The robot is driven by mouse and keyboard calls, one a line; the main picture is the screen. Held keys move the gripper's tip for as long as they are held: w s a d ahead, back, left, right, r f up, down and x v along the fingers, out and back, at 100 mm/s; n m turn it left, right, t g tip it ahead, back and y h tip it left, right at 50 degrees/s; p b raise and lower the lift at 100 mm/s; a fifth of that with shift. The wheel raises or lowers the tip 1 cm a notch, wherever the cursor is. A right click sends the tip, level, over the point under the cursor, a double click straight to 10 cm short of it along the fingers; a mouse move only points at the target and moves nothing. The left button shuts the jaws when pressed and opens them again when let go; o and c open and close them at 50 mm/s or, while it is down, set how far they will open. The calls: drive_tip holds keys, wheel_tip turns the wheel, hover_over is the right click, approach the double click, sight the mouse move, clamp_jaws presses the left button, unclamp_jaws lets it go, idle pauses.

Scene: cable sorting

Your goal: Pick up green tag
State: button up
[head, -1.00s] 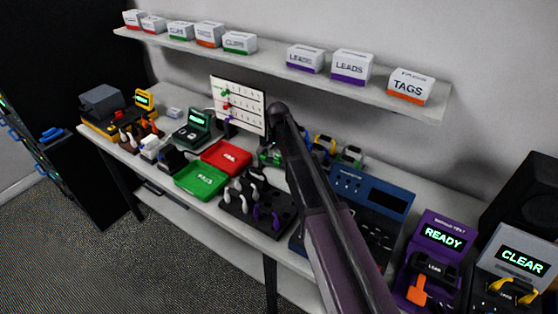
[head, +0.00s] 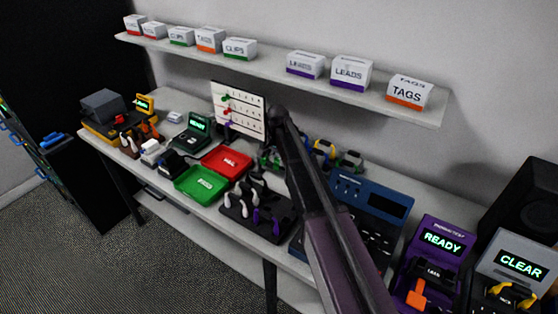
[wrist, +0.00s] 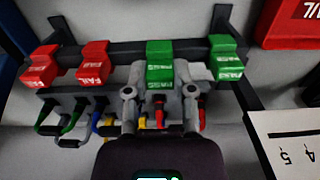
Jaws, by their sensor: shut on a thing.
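A green PASS tag (wrist: 160,62) sits on a dark rail in the wrist view, its lettering upside down. My gripper (wrist: 159,84) is shut on this tag, with one grey finger on each side of it. A second green tag (wrist: 226,60) is on the rail to the right, apart from my fingers. In the head view my own arm hides the gripper and the held tag.
Two red FAIL tags (wrist: 93,62) stand on the same rail to the left. Several coloured cables (wrist: 72,118) hang close below. A white lined board (wrist: 290,140) and a red tray (wrist: 292,22) are at the right. The head view shows a green tray (head: 200,184) and a shelf of boxes (head: 405,92).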

sight(278, 159)
drive_tip(key=shift+r+p, duration=0.65)
drive_tip(key=shift+r, duration=0.15)
drive_tip(key=shift+r+p, duration=0.8)
drive_tip(key=shift+r, duration=0.05)
drive_tip(key=s, duration=1.6)
drive_tip(key=shift+d+r+p, duration=0.4)
drive_tip(key=shift+r, duration=0.15)
drive_tip(key=shift+r+p, duration=1.4)
drive_tip(key=shift+p, duration=0.15)
drive_tip(key=shift+w+f+b, duration=0.1)
drive_tip(key=shift+f+b, duration=0.35)
drive_tip(key=shift+f, duration=0.05)
